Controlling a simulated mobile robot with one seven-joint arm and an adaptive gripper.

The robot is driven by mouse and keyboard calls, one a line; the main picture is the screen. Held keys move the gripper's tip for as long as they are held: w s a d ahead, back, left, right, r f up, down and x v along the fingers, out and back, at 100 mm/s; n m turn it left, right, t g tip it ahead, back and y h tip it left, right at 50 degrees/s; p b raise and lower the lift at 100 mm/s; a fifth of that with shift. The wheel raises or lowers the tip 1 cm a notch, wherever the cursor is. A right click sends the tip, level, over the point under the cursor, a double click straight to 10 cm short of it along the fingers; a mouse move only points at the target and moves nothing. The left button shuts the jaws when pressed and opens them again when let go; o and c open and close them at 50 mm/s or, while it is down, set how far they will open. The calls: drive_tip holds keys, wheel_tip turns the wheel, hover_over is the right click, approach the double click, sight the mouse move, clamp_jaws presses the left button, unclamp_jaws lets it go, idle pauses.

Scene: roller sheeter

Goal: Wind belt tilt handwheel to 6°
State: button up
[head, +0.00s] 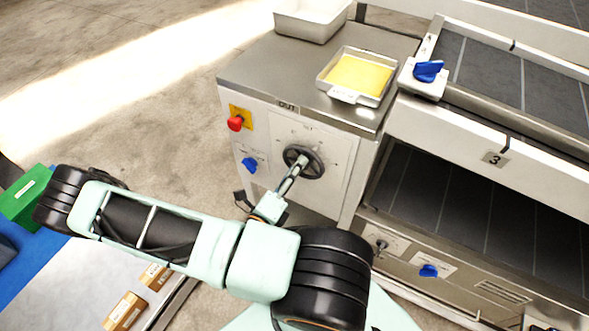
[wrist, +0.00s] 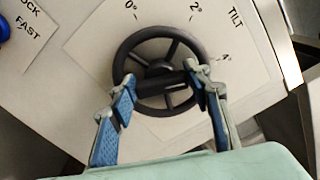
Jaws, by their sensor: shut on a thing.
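The belt tilt handwheel (head: 313,168) is a dark spoked wheel on the pale front panel of the steel cabinet. In the wrist view the handwheel (wrist: 124,57) fills the middle, beside printed marks 0°, 2° and 4° and the word TILT (wrist: 235,18). My gripper (head: 297,169) reaches the wheel from below. In the wrist view my gripper (wrist: 163,93) has its blue-padded fingers on either side of a dark bar across the wheel and is shut on it. A 6° mark and the wheel's exact reading cannot be made out.
A red button (head: 235,124) and a blue knob (head: 249,164) sit left of the wheel. A tray with a yellow slab (head: 341,95) and an empty bin (head: 312,22) stand on the cabinet. The belt machine (head: 440,120) is at the right.

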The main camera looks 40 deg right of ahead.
drive_tip(key=shift+s+r+m+p, duration=0.1)
drive_tip(key=shift+m+p, duration=0.2)
drive_tip(key=shift+m, duration=2.25)
drive_tip(key=shift+s+r+m+p, duration=0.1)
drive_tip(key=shift+m+p, duration=0.2)
drive_tip(key=shift+m, duration=2.25)
drive_tip(key=o, duration=1.2)
drive_tip(key=shift+c, duration=0.2)
drive_tip(key=v, duration=1.2)
drive_tip(key=shift+w, duration=0.1)
